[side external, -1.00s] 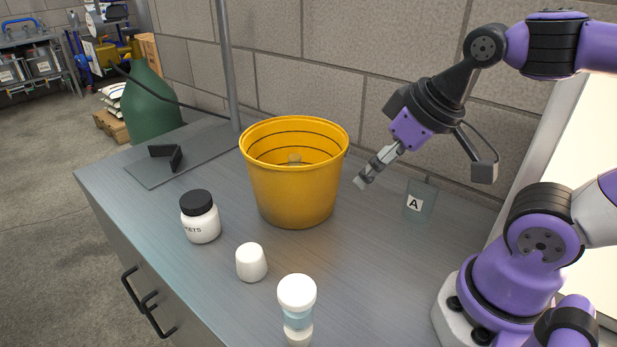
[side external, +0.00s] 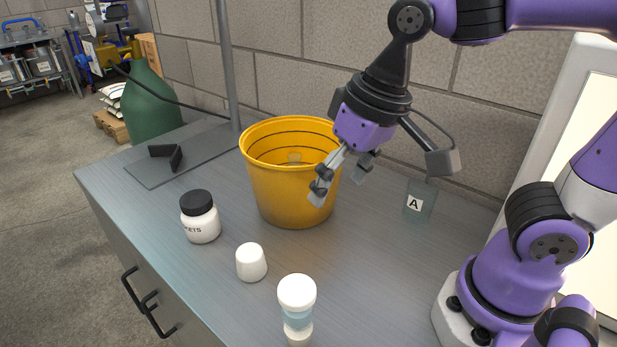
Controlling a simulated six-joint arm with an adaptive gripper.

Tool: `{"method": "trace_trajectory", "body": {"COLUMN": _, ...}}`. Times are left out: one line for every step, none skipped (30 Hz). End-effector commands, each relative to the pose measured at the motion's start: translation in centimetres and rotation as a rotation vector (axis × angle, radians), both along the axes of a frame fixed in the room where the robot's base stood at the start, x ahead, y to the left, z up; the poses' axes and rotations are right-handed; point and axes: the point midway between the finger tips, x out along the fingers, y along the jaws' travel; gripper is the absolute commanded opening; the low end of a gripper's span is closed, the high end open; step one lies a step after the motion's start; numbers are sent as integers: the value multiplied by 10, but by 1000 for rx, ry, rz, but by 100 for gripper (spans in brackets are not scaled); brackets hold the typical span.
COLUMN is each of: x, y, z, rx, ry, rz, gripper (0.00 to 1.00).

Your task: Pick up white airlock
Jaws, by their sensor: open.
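The white airlock (side external: 297,294) stands upright near the front edge of the bench, with a round white cap, a pale blue band below it and a white lower part. My gripper (side external: 341,182) is open and empty. It is in the air in front of the right side of the yellow bucket, behind and above the airlock and well apart from it. Its fingers point down and to the left.
A plain white tapered piece (side external: 251,263) stands left of the airlock. A white jar with a black lid (side external: 200,217) is farther left. The yellow bucket (side external: 290,190) stands behind them. The bench (side external: 385,275) right of the airlock is clear.

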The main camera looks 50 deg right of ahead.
Motion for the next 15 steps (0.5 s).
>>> {"method": "trace_trajectory", "body": {"x": 1, "y": 23, "z": -2, "rx": 1, "ry": 64, "rz": -3, "gripper": 85}}
{"method": "trace_trajectory", "body": {"x": 0, "y": 35, "z": -3, "rx": -1, "ry": 99, "rz": -19, "gripper": 85}}
{"method": "trace_trajectory", "body": {"x": -1, "y": 51, "z": -5, "rx": -8, "ry": 141, "rz": -40, "gripper": 85}}
{"method": "trace_trajectory", "body": {"x": -3, "y": 61, "z": -7, "rx": -15, "ry": 167, "rz": -55, "gripper": 85}}
{"method": "trace_trajectory", "body": {"x": -5, "y": 71, "z": -8, "rx": -24, "ry": 191, "rz": -69, "gripper": 85}}
{"method": "trace_trajectory", "body": {"x": -8, "y": 82, "z": -10, "rx": -36, "ry": 217, "rz": -86, "gripper": 85}}
{"method": "trace_trajectory", "body": {"x": -9, "y": 89, "z": -12, "rx": -44, "ry": 232, "rz": -97, "gripper": 85}}
{"method": "trace_trajectory", "body": {"x": -11, "y": 94, "z": -13, "rx": -53, "ry": 244, "rz": -109, "gripper": 85}}
{"method": "trace_trajectory", "body": {"x": -13, "y": 100, "z": -15, "rx": -60, "ry": 256, "rz": -120, "gripper": 85}}
{"method": "trace_trajectory", "body": {"x": -14, "y": 103, "z": -17, "rx": -65, "ry": 261, "rz": -126, "gripper": 85}}
{"method": "trace_trajectory", "body": {"x": -15, "y": 105, "z": -20, "rx": -69, "ry": 266, "rz": -132, "gripper": 85}}
{"method": "trace_trajectory", "body": {"x": -16, "y": 106, "z": -26, "rx": -72, "ry": 271, "rz": -137, "gripper": 85}}
{"method": "trace_trajectory", "body": {"x": -16, "y": 106, "z": -30, "rx": -73, "ry": 271, "rz": -138, "gripper": 85}}
{"method": "trace_trajectory", "body": {"x": -16, "y": 106, "z": -36, "rx": -73, "ry": 273, "rz": -139, "gripper": 85}}
{"method": "trace_trajectory", "body": {"x": -17, "y": 105, "z": -43, "rx": -73, "ry": 273, "rz": -139, "gripper": 85}}
